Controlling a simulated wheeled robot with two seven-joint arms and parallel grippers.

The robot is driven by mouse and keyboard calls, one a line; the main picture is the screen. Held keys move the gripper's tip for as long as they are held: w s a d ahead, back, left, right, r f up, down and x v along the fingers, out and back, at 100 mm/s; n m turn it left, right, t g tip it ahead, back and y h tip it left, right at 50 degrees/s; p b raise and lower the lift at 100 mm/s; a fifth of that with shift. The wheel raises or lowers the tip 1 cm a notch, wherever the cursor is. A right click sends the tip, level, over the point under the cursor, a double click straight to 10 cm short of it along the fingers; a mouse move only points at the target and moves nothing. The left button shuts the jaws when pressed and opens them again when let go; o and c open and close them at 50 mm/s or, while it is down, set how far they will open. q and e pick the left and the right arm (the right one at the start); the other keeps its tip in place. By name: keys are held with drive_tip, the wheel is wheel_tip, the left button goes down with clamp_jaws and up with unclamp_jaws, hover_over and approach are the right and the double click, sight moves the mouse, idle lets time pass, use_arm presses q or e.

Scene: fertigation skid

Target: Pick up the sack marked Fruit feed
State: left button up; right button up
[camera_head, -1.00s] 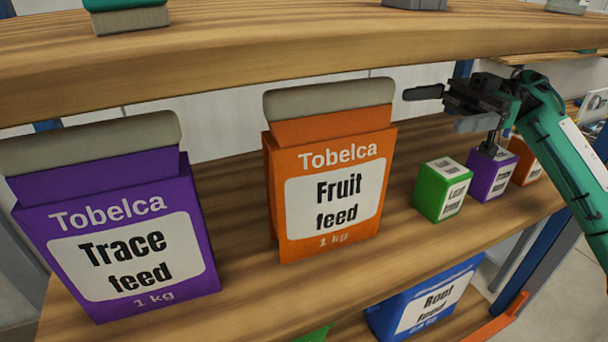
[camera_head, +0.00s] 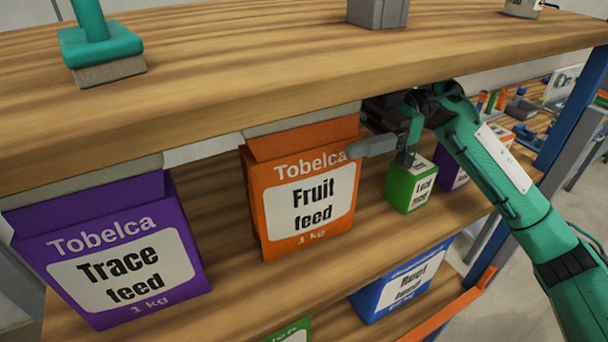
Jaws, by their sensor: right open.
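The orange sack marked Fruit feed (camera_head: 305,195) stands upright on the middle wooden shelf, its top partly hidden behind the upper shelf's edge. My right gripper (camera_head: 378,150) is open, close to the sack's upper right corner. One grey finger overlaps the end of the word Tobelca in the picture; the other is farther right, above a small green box. I cannot tell whether the finger touches the sack. The sack is not between the fingers. My left gripper is not in view.
A purple Trace feed sack (camera_head: 120,258) stands left of the orange one. A small green box (camera_head: 411,187) is to its right, with a purple box (camera_head: 450,170) behind. The upper shelf (camera_head: 270,90) overhangs closely. A blue Root feed sack (camera_head: 402,283) is below.

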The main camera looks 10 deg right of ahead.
drive_tip(key=shift+x, duration=0.9)
drive_tip(key=shift+d, duration=0.15)
drive_tip(key=shift+c, duration=0.6)
drive_tip(key=shift+w, duration=0.1)
drive_tip(key=c, duration=1.8)
drive_tip(key=shift+r, duration=0.1)
clamp_jaws()
